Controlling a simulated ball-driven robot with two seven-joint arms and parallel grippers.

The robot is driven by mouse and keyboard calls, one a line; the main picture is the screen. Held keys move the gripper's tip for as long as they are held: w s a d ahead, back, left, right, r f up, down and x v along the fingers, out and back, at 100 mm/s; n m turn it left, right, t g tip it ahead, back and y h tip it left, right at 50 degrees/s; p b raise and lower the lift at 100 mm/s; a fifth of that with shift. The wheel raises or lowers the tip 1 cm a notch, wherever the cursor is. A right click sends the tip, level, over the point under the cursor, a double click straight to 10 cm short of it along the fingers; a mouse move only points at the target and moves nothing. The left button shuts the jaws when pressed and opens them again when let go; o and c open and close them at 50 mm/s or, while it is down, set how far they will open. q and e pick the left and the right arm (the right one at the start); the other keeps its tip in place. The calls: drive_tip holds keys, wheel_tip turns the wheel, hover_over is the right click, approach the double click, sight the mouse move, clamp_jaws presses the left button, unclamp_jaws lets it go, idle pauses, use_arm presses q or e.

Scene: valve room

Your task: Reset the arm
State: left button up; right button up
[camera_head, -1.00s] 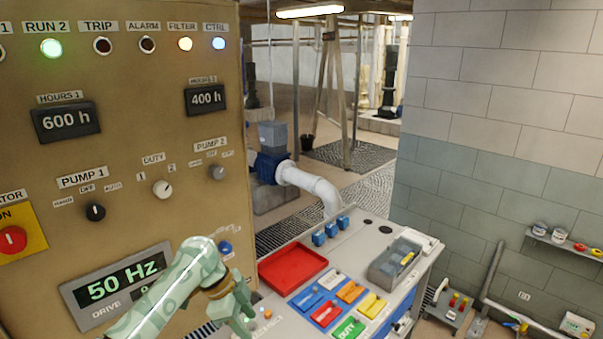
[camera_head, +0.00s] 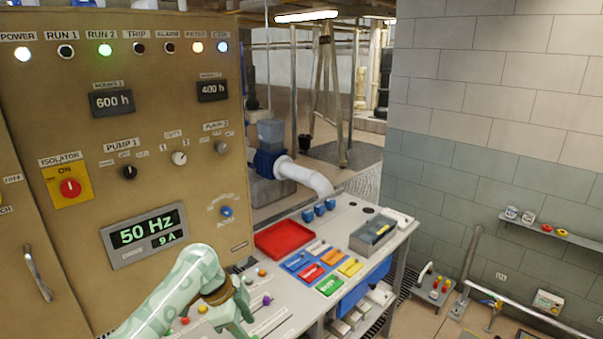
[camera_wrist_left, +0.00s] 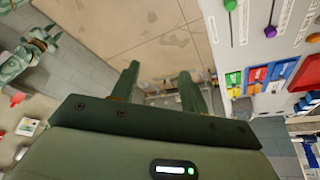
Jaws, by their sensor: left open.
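My left arm (camera_head: 185,285), pale green and mottled, comes in from the lower left in the head view. It is bent, and its gripper (camera_head: 236,331) hangs down at the bottom edge, in front of the bench's near end, where a panel of coloured knobs lies. The fingertips are cut off or hard to see there. In the left wrist view the gripper (camera_wrist_left: 158,82) shows two dark green fingers standing apart with nothing between them. Beyond them are a tan surface and floor. My right gripper does not show in the head view.
A tan control cabinet (camera_head: 130,80) fills the left. The grey bench (camera_head: 345,222) holds a red tray (camera_head: 285,239), a blue board with coloured blocks (camera_head: 300,262) and a grey box (camera_head: 372,238). A tiled wall (camera_head: 480,120) stands at right. Floor shows between bench and wall.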

use_arm(q)
drive_tip(key=s+a+f+n+y+b, duration=0.1)
drive_tip(key=s+a+f+n+b, duration=0.25)
drive_tip(key=f, duration=1.05)
drive_tip(key=s+a+f+n+y+b, duration=0.1)
drive_tip(key=s+f+n+b, duration=0.45)
drive_tip(key=f, duration=0.85)
drive_tip(key=s+a+f+n+b, duration=0.1)
drive_tip(key=s+a+f+b, duration=0.2)
drive_tip(key=s+f, duration=0.8)
drive_tip(key=s+a+f+n+y+b, duration=0.1)
drive_tip(key=s+f+b, duration=0.3)
drive_tip(key=s+f, duration=0.8)
drive_tip(key=s+a+f+n+y+b, duration=0.1)
drive_tip(key=s+a+f+b, duration=0.3)
drive_tip(key=s+f, duration=0.9)
drive_tip(key=s+n+b, duration=0.1)
drive_tip(key=s, duration=0.4)
drive_tip(key=shift+a+f+t+y+b, duration=0.15)
drive_tip(key=shift+a+t+y+b, duration=0.05)
drive_tip(key=shift+t+y+b, duration=0.1)
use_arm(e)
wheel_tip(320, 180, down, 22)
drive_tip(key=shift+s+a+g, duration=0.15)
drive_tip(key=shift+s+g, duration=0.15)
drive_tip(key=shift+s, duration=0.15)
